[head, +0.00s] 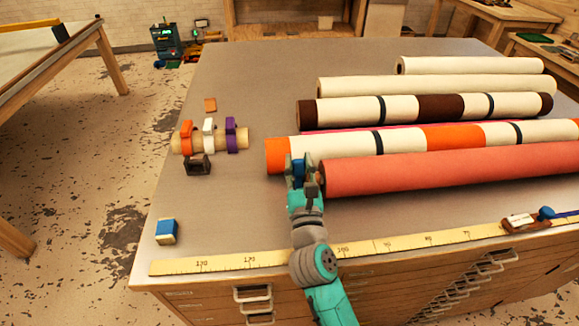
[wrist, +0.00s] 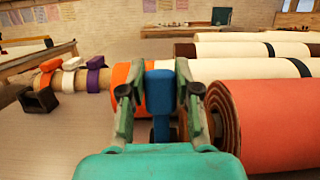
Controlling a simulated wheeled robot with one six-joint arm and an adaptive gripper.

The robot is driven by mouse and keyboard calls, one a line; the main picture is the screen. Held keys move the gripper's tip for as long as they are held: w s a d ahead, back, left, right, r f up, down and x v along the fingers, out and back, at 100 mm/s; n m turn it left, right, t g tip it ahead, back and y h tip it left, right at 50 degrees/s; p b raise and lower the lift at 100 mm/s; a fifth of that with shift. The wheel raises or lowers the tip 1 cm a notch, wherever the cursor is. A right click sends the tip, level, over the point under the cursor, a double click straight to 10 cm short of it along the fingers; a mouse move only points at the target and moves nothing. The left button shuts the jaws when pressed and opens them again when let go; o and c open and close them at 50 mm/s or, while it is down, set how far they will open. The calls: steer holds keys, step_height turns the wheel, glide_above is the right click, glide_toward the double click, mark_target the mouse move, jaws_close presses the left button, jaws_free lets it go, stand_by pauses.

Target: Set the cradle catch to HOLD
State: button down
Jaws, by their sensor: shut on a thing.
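My gripper (head: 300,164) is shut on a blue piece (wrist: 160,92), which sits between its two fingers in the wrist view. The blue piece has a broad upper part and a narrower part below. I cannot tell whether it touches the table. My gripper is just left of the end of the coral roll (head: 450,171), in front of the orange-and-cream roll (head: 455,138). At the right front edge lies a brown block with a white plate (head: 521,220) beside a blue knob (head: 546,212). Any lettering is too small to read, and I cannot tell which part is the cradle catch.
A tan tube (head: 182,143) with orange, white and purple clips rests by a dark block (head: 197,165). A blue-and-cream block (head: 166,231) stands at the left front. A yellow ruler (head: 285,253) runs along the front edge. More rolls lie behind. The table's left middle is mostly clear.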

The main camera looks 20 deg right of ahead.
steer(key=shift+r, duration=0.1)
steer(key=c, duration=0.8)
jaws_free()
steer(key=shift+s, duration=0.15)
steer(key=v, duration=1.2)
